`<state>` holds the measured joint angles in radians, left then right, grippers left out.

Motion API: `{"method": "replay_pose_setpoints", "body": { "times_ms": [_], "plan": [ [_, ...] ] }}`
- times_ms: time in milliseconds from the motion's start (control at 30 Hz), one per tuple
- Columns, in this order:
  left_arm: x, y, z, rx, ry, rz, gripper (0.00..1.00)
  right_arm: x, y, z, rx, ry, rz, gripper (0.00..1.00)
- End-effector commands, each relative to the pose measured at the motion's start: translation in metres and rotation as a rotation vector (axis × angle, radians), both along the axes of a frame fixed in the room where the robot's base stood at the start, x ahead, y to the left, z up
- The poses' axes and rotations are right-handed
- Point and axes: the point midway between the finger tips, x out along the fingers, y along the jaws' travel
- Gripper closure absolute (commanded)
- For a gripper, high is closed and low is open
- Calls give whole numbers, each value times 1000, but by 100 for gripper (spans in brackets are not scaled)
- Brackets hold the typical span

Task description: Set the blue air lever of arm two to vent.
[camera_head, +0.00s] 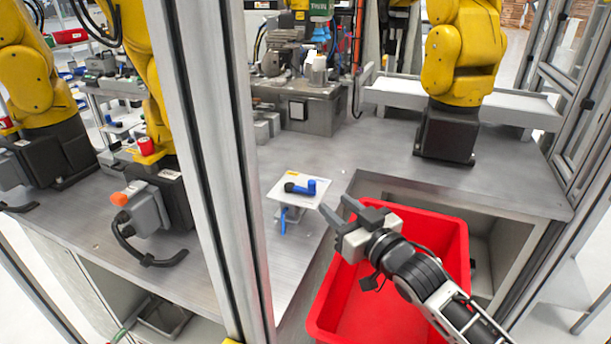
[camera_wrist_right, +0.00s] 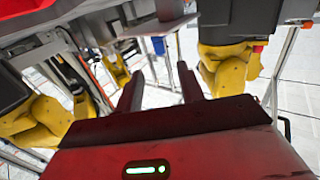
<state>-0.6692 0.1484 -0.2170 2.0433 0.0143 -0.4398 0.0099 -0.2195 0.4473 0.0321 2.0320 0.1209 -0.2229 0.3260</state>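A blue lever (camera_head: 306,188) with a dark round end lies across the top of a small white plate (camera_head: 283,193) on the grey bench in the head view. A second, narrow blue piece (camera_head: 283,222) hangs upright below the plate's front edge. I cannot tell from labels which is the air lever of arm two. My right gripper (camera_head: 336,206) is just right of and in front of the plate, apart from both blue pieces. Its fingers are spread and empty. In the right wrist view the open fingers (camera_wrist_right: 158,90) point toward a small blue patch (camera_wrist_right: 160,46). My left gripper is out of sight.
A red bin (camera_head: 455,245) stands under my right arm. A metal post (camera_head: 215,170) rises left of the plate. Yellow robot arms stand at the right (camera_head: 462,60) and left (camera_head: 25,80). A grey fixture (camera_head: 310,105) sits behind.

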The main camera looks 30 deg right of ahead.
Motion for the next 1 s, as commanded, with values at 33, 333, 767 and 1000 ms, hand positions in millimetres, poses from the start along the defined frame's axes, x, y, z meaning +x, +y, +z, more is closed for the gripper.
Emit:
{"method": "replay_pose_setpoints", "body": {
  "times_ms": [33, 333, 767, 1000],
  "plan": [
    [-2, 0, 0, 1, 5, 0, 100, 13, 1, 3, -1, -4, -1, 62],
    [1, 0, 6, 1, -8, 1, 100, 76, 8, 2, 1, -1, 0, 62],
    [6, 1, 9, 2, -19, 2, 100, 115, 12, 1, 0, 1, 1, 62],
    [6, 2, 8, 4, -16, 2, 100, 115, 12, 0, 0, 1, 1, 67]
  ]
}}
